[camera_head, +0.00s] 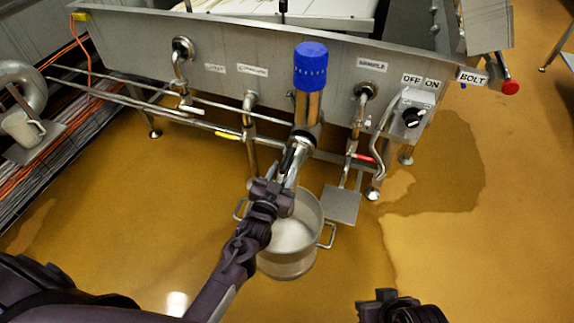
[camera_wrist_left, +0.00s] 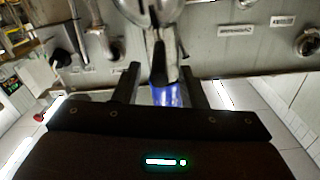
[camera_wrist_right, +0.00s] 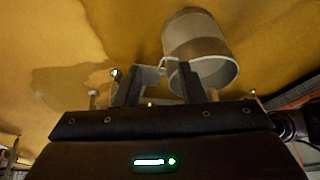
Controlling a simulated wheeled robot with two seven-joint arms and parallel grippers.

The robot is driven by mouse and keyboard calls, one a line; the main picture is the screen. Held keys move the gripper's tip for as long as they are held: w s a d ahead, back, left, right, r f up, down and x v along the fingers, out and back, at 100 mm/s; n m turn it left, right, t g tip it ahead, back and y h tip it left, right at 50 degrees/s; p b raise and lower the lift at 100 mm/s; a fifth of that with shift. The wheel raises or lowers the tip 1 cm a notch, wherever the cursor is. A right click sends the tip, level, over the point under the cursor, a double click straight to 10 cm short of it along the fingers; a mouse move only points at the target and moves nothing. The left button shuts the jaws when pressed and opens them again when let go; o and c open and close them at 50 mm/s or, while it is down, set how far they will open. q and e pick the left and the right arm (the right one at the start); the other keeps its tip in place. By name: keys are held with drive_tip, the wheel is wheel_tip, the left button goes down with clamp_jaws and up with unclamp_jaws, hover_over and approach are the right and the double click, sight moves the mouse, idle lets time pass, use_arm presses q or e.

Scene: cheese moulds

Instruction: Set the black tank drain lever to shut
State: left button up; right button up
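The black drain lever (camera_head: 288,157) lies against the steel drain outlet (camera_head: 307,110), under its blue cap (camera_head: 311,66), at the middle front of the tank. My left gripper (camera_head: 278,182) is just below the lever and outlet. In the left wrist view its fingers (camera_wrist_left: 160,88) are apart, with the outlet's end (camera_wrist_left: 157,60) between or just beyond them. I cannot tell whether they touch the lever. My right gripper (camera_head: 380,296) is low at the front, away from the tank. In the right wrist view its fingers (camera_wrist_right: 158,82) are apart and empty.
A steel pot (camera_head: 287,260) with pale contents stands below the outlet, under my left gripper. The tank wall (camera_head: 230,85) bears other pipes and an OFF/ON switch box (camera_head: 409,115). A red-handled pipe valve (camera_head: 365,158) is right. The floor at right is clear, with wet patches.

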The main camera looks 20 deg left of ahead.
sight(287, 161)
use_arm(q)
drive_tip(key=shift+w+d+f+b, duration=0.1)
drive_tip(key=shift+w+b, duration=0.3)
drive_tip(key=shift+w, duration=1.7)
clamp_jaws()
